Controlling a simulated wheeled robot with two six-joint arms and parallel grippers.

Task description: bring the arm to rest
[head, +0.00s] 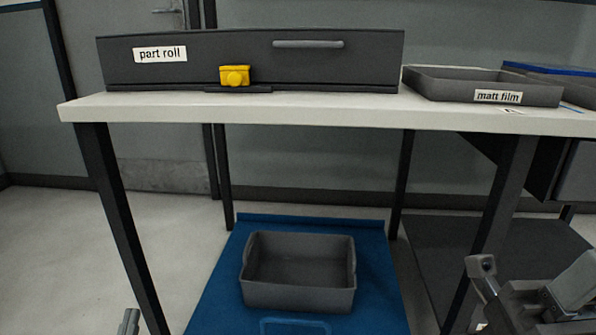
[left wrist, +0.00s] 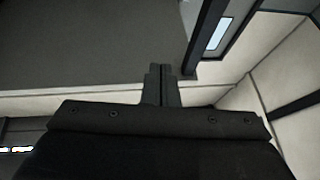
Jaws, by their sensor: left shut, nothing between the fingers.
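My left gripper (left wrist: 160,72) is shut and empty in the left wrist view, its two fingers together in front of its dark body. In the head view only a small grey tip of my left gripper (head: 130,321) shows at the bottom left edge, below the table and left of its front leg. Grey parts at the lower right of the head view look like my right arm, but I cannot make out its fingers there.
A white table (head: 300,110) bears a grey "part roll" housing (head: 200,62) with a yellow knob (head: 235,76) and a "matt film" tray (head: 482,88). Below, an empty grey bin (head: 298,294) stands on a blue platform (head: 215,305). Dark table legs stand either side. Floor at left is clear.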

